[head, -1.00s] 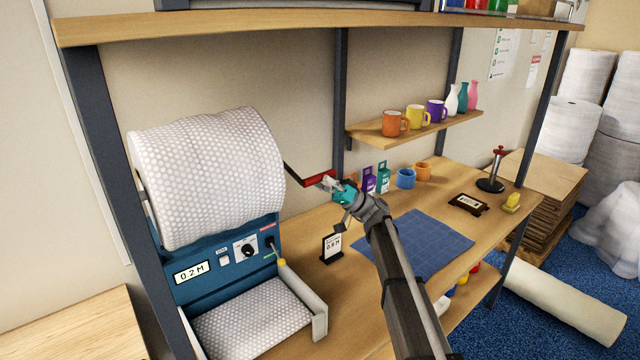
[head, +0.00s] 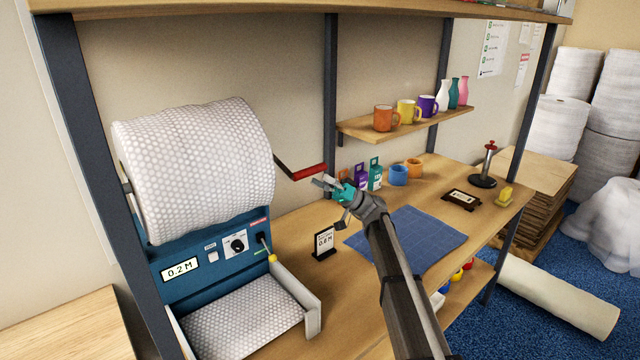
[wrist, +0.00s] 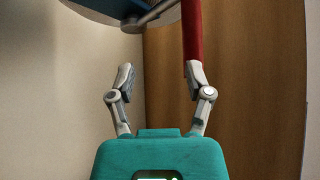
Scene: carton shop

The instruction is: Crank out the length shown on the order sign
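The bubble-wrap machine (head: 205,285) has a big roll (head: 195,165) on top and a display (head: 180,269) reading 0.2 M. Its crank has a dark arm and a red handle (head: 309,171) to the right of the roll. The order sign (head: 324,241) stands on the bench and reads 0.8 M. My gripper (head: 322,183) is at the handle's right end, slightly below it. In the wrist view my gripper (wrist: 160,82) is open, and the red handle (wrist: 193,30) lines up with the right finger, not midway between the fingers. Whether they touch is unclear.
A wrap sheet (head: 245,320) lies in the machine's tray. A blue cutting mat (head: 410,238) lies right of the sign. Small boxes (head: 375,174) and cups (head: 398,175) stand behind my gripper. A mug shelf (head: 400,126) hangs above, and shelf posts flank the bench.

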